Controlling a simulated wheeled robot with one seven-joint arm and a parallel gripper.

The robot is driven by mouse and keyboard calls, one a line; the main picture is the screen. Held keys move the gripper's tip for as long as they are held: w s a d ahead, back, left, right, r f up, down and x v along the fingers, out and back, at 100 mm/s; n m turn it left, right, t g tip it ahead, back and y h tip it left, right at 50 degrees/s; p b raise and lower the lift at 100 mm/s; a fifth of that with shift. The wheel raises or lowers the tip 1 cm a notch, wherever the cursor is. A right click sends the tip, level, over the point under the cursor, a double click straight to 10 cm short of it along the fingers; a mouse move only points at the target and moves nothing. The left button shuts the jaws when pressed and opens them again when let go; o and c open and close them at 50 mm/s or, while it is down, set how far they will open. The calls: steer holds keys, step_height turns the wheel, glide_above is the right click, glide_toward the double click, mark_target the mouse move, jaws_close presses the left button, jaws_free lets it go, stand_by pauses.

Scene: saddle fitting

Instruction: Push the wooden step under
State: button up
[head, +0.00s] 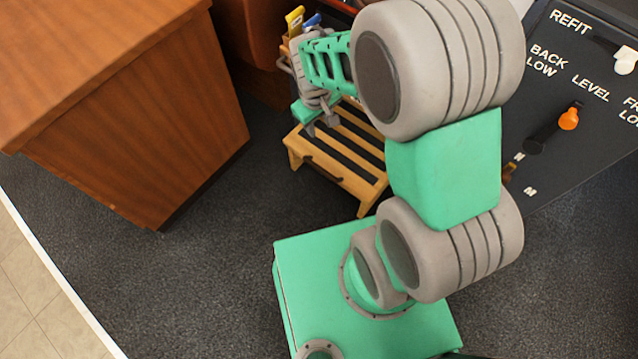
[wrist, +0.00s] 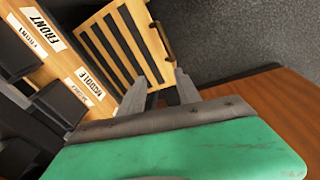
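The wooden step (head: 345,178) is light wood with black tread strips. It stands on the dark carpet in the head view, left of the black panel and partly hidden behind my arm. In the wrist view the step (wrist: 125,45) shows its slatted top and a dark handle on its edge. My gripper (head: 320,127) is over the step's far left end in the head view. In the wrist view my gripper (wrist: 160,90) has its two fingers apart with nothing visible between them, in front of the step. I cannot tell whether a fingertip touches it.
A brown wooden cabinet (head: 130,120) stands at the left. A black panel (head: 560,100) with an orange-knobbed lever (head: 568,119) is at the right. A light wood board (wrist: 60,60) labelled FRONT and MIDDLE lies beside the step. Carpet between cabinet and step is clear.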

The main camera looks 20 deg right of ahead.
mark_target(320, 169)
steer(key=f+b, duration=0.3)
steer(key=f, duration=0.6)
steer(key=w+f+n+b, duration=0.1)
steer(key=f+b, duration=0.2)
steer(key=f, duration=0.6)
steer(key=w+d+f+n+b, duration=0.1)
steer(key=f+b, duration=0.2)
steer(key=f, duration=0.7)
steer(key=shift+g+h, duration=0.3)
steer(key=shift+h, duration=0.1)
steer(key=shift+r, duration=0.1)
jaws_close()
